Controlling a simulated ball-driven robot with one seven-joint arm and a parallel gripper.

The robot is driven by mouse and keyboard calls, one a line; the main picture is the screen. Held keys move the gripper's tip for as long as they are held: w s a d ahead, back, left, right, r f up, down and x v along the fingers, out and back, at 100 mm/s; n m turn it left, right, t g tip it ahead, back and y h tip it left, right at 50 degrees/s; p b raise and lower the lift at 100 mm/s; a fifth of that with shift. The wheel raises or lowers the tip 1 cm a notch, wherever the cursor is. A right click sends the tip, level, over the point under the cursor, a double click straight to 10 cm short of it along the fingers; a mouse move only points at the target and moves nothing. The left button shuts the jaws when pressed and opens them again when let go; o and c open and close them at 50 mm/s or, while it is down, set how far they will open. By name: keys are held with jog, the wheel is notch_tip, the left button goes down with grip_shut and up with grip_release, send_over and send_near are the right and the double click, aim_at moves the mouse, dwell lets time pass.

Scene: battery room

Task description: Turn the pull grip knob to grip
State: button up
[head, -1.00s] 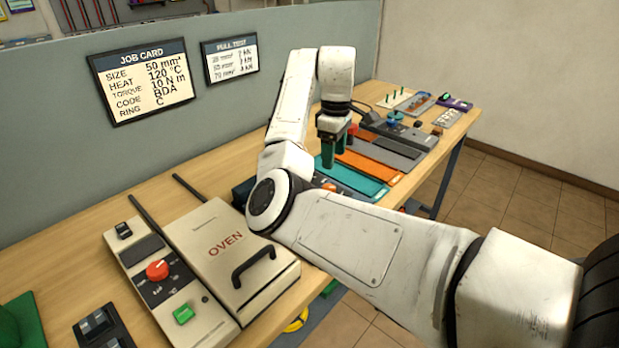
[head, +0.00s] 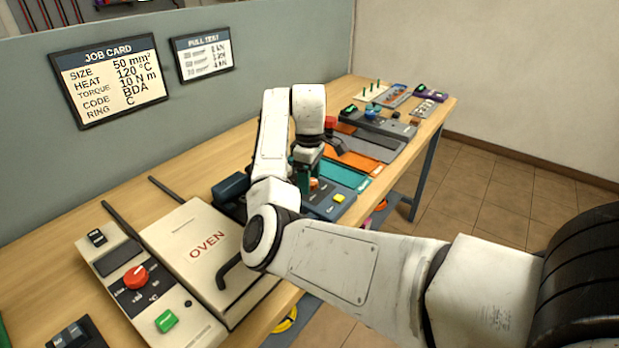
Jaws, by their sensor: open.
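No knob label is legible, so I cannot tell for certain which one is the pull grip knob. A small orange knob (head: 315,184) sits on a dark blue unit (head: 321,202) just beyond my arm. My gripper (head: 302,178) points down with teal fingers, open, right beside or above this orange knob. Contact cannot be told. My wrist and forearm hide much of the unit. A blue knob (head: 373,111) stands on a grey unit (head: 397,127) farther back, well away from my gripper.
A yellow button (head: 339,198) is right of the orange knob. The oven (head: 190,232) with its black handle and the control panel with a red knob (head: 135,276) lie near left. Teal (head: 345,174) and orange (head: 355,160) mats lie behind the unit. The job card (head: 109,79) hangs on the partition.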

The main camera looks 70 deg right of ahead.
jog(key=c, duration=1.1)
jog(key=shift+o, duration=0.2)
